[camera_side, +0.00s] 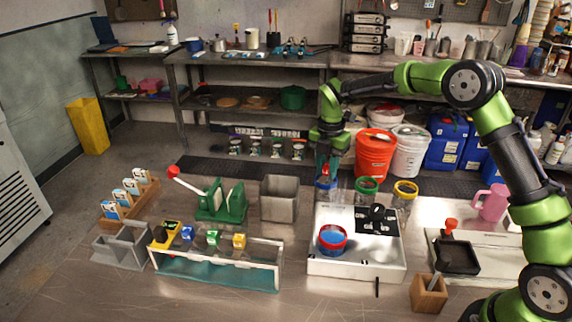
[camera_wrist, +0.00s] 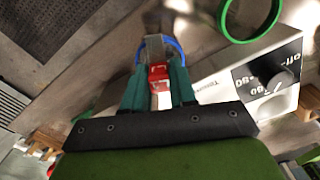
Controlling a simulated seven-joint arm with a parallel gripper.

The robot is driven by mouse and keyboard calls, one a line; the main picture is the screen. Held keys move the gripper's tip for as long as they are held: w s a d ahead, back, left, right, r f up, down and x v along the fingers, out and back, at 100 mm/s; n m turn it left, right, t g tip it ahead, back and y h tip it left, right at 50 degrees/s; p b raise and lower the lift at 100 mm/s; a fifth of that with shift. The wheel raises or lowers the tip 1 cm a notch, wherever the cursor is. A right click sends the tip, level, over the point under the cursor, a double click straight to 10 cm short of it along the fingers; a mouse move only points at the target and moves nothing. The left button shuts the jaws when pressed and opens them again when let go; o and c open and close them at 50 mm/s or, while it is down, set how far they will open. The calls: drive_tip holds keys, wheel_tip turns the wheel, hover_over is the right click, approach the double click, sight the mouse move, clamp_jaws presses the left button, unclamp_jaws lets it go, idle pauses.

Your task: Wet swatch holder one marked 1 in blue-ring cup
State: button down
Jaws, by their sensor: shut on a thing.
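My gripper (camera_side: 326,166) points down at the far left corner of the white hotplate, directly over the blue-ring cup (camera_side: 326,190). Its green fingers (camera_wrist: 158,88) are shut on a small red holder (camera_wrist: 158,72), which also shows in the side view (camera_side: 325,171). The blue ring (camera_wrist: 176,46) shows around and beyond the red holder in the wrist view. The holder's lower part is hidden, so I cannot tell how deep it sits in the cup. No number on it is readable.
A green-ring cup (camera_side: 367,186) and a yellow-ring cup (camera_side: 405,189) stand to the right. A red-rimmed cup (camera_side: 332,240) with blue contents sits on the hotplate (camera_side: 355,270). A grey bin (camera_side: 279,200) and a white-framed rack (camera_side: 215,269) with coloured holders stand left.

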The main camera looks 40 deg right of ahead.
drive_tip(key=shift+f, duration=0.1)
drive_tip(key=shift+f, duration=0.25)
drive_tip(key=shift+r, duration=0.15)
idle(0.9)
drive_tip(key=shift+r, duration=0.25)
drive_tip(key=shift+r, duration=3.1)
idle(0.6)
drive_tip(key=shift+r, duration=1.5)
